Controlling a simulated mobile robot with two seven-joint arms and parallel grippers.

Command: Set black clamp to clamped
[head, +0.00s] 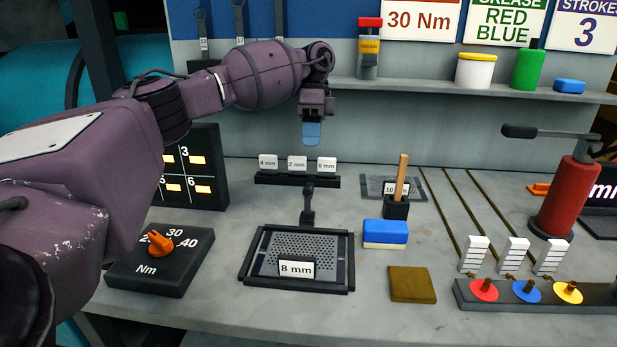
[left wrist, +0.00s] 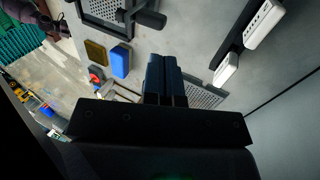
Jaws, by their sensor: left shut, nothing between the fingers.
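The black clamp (head: 308,203) stands at the back edge of the black fixture frame (head: 345,288), which holds a perforated plate labelled 8 mm (head: 303,246). Its handle points up in the head view. In the left wrist view the clamp (left wrist: 150,18) shows at the top, beside the plate. My left gripper (head: 311,133) hangs above and behind the clamp, pointing down, apart from it. Its blue fingers (left wrist: 165,82) are together with nothing between them. Part of my right arm shows small at the upper left of the left wrist view; its fingers are not clear.
Size blocks (head: 297,179) stand on a rack behind the clamp. An orange-knobbed dial box (head: 160,262) is at left. A red press (head: 564,200) stands far right.

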